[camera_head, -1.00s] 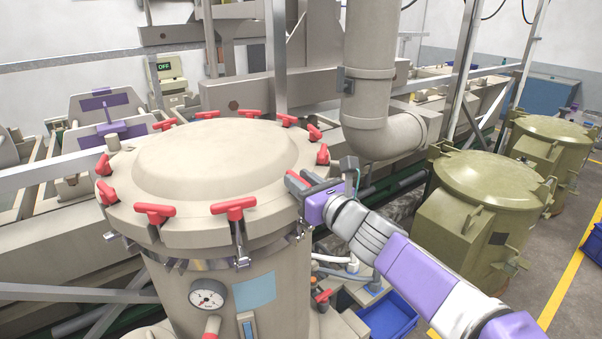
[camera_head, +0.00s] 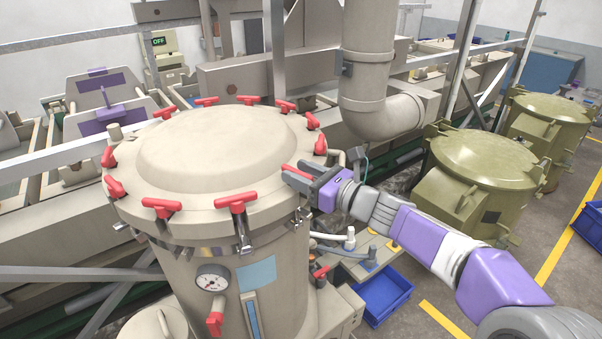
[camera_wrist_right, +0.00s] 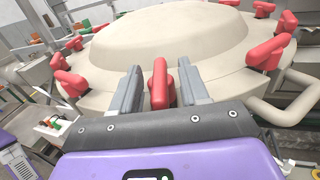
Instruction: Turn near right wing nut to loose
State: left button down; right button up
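The pale round barrel lid (camera_head: 215,150) carries several red wing nuts around its rim. My right gripper (camera_head: 299,175) is at the right front of the rim. Its two grey fingers stand on either side of a red wing nut (camera_head: 293,172). In the right wrist view this wing nut (camera_wrist_right: 159,84) stands upright between the fingers of the gripper (camera_wrist_right: 160,92), pointing roughly along them. A narrow gap shows on each side, so the fingers are open around it. Its lower part is hidden by the gripper. My left gripper is not in view.
Other red wing nuts stand close by on the rim, one at the front (camera_head: 237,203) and one at the right (camera_head: 320,144). A large grey pipe (camera_head: 368,80) rises behind. Olive barrels (camera_head: 485,160) and a blue bin (camera_head: 384,295) are to the right.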

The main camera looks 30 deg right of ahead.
jog(key=shift+o, duration=0.7)
jog(key=b+v, duration=0.1)
jog(key=v, duration=0.6)
jog(key=shift+s+d, duration=0.15)
jog(key=shift+s, duration=0.1)
